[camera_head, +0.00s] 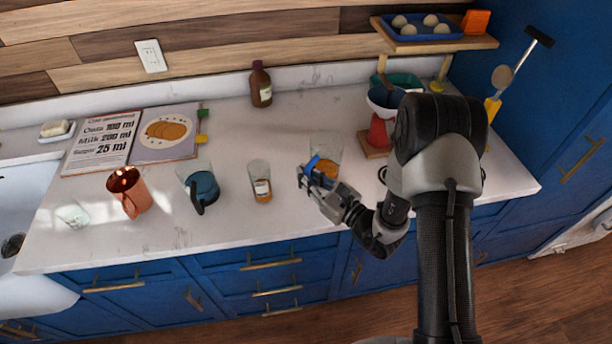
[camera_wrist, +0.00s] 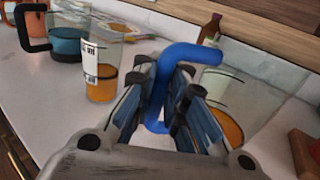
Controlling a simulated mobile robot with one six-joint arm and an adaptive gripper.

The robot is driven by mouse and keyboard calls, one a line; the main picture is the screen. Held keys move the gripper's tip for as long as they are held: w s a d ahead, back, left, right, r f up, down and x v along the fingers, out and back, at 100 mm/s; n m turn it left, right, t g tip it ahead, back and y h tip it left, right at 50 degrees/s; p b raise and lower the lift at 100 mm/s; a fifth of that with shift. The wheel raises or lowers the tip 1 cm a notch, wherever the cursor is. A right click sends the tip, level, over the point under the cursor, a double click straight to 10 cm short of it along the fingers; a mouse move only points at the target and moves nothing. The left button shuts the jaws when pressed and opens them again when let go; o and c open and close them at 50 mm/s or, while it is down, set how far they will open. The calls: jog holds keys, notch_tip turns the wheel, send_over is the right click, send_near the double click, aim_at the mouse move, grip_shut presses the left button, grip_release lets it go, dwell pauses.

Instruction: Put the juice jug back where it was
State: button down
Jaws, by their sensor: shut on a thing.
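The juice jug (camera_head: 327,151) is a clear jug with orange juice in its bottom and a blue handle. It is upright at the right part of the counter; I cannot tell whether its base touches the counter. My gripper (camera_head: 312,180) is shut on the blue handle. In the wrist view the handle (camera_wrist: 186,52) rises between my fingers (camera_wrist: 168,108), and the jug's clear body (camera_wrist: 252,88) with the juice is just beyond, at the right. My fingers hide part of the handle and jug.
A glass with orange liquid and a label (camera_head: 261,183) stands just left of the jug. A teal-filled jug (camera_head: 202,186), a copper mug (camera_head: 130,190) and an open recipe book (camera_head: 132,140) are further left. A brown bottle (camera_head: 261,85) stands behind. A red-based appliance (camera_head: 378,133) is at right.

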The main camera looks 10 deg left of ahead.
jog(key=shift+f, duration=0.15)
jog(key=c, duration=1.6)
grip_release()
jog(key=shift+c, duration=0.2)
